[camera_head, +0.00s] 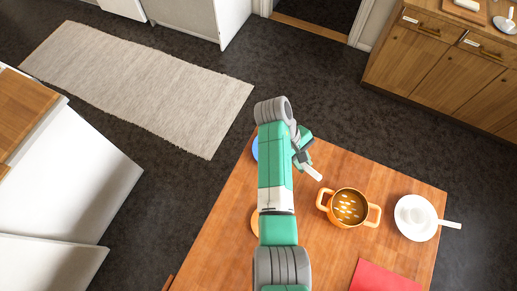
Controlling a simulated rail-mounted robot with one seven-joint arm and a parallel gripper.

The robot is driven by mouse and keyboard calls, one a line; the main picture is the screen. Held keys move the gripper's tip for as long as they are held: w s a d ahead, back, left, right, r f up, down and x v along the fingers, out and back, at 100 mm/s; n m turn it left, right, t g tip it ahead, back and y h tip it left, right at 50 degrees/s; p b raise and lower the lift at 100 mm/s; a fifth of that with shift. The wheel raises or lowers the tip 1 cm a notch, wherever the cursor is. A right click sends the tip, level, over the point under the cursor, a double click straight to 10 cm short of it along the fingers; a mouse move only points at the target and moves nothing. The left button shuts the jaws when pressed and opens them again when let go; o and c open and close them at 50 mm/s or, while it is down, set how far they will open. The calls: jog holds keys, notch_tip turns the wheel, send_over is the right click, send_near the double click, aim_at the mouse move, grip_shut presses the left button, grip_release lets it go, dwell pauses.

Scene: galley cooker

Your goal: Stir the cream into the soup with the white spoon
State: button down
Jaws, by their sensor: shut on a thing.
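An orange two-handled pot (327,208) stands on the wooden table. Brown soup (345,216) fills it, with several separate pale cream streaks on the surface. My gripper (303,160) is above the table, behind and to the left of the pot, shut on a short white utensil (314,173) that points down and right towards the pot, apart from it. Its far end is too small to identify.
The wooden table (325,250) has a red mat (384,278) at the front right. A blue round thing (255,147) and an orange one (255,222) are partly hidden behind my arm. A wooden cabinet (440,65) stands at the back right.

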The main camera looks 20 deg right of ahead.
jog(key=s+d+n+t+h+b, duration=0.3)
jog(key=s+d+n+h, duration=0.5)
jog(key=s+d+h, duration=0.65)
jog(key=s+d+f+y+b, duration=0.1)
jog(key=s+f+y+b, duration=0.2)
jog(key=f+b, duration=0.8)
notch_tip(320, 180, down, 2)
jog(key=shift+s+f, duration=0.15)
jog(key=shift+f, duration=0.1)
jog(key=shift+d, duration=0.15)
